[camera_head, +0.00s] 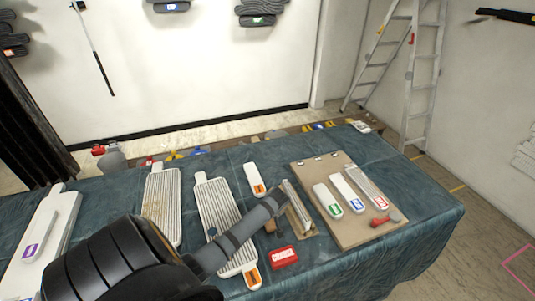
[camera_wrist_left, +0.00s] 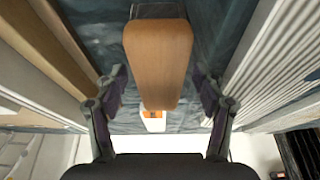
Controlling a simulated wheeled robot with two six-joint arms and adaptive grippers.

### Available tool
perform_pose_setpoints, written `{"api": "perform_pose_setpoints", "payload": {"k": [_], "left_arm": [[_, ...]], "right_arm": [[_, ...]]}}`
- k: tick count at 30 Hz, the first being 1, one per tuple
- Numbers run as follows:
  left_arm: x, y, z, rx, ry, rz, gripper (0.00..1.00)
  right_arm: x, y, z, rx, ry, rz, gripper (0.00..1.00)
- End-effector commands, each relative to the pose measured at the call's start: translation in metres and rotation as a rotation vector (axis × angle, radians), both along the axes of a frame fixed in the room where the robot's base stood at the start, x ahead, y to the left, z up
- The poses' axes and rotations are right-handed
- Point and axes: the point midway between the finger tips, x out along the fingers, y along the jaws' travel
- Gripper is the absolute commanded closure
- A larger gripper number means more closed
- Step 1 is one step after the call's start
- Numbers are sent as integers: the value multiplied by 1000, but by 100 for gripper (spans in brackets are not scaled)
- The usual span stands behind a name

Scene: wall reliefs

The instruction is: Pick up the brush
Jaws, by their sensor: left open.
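A wooden block that looks like the brush (camera_wrist_left: 158,50) fills the middle of the left wrist view, with a dark strip at its top end. A small brown part of it (camera_head: 270,227) shows in the head view beside my forearm, and the rest is hidden there. My left gripper (camera_wrist_left: 160,88) is open, with one finger on each side of the wooden piece and a visible gap on both sides. In the head view my arm reaches over the table to this spot, and its fingers cannot be made out clearly. My right gripper is not in view.
Ribbed white boards (camera_head: 163,200) lie left of the brush. A tan board (camera_head: 355,235) with white labelled pieces lies right. A red box (camera_head: 283,257) sits nearer me, and a white orange-labelled piece (camera_head: 254,175) lies beyond. The blue cloth's right end (camera_head: 425,208) is bare.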

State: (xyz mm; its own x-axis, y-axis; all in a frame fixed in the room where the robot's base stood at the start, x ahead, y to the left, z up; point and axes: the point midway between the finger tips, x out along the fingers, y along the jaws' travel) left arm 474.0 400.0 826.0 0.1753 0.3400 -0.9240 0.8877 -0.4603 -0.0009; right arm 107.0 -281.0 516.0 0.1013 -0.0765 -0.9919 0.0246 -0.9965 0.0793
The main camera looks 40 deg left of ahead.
Motion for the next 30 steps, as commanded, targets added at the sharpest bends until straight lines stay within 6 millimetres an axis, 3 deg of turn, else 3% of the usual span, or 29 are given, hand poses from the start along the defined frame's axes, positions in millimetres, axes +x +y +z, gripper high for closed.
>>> {"api": "perform_pose_setpoints", "payload": {"k": [7,20,30], "left_arm": [[0,0,0,0,-1,0,33],[0,0,0,0,-1,0,91],[1,0,2,1,-3,-1,93]], "right_arm": [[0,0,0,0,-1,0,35],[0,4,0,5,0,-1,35],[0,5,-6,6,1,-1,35]]}}
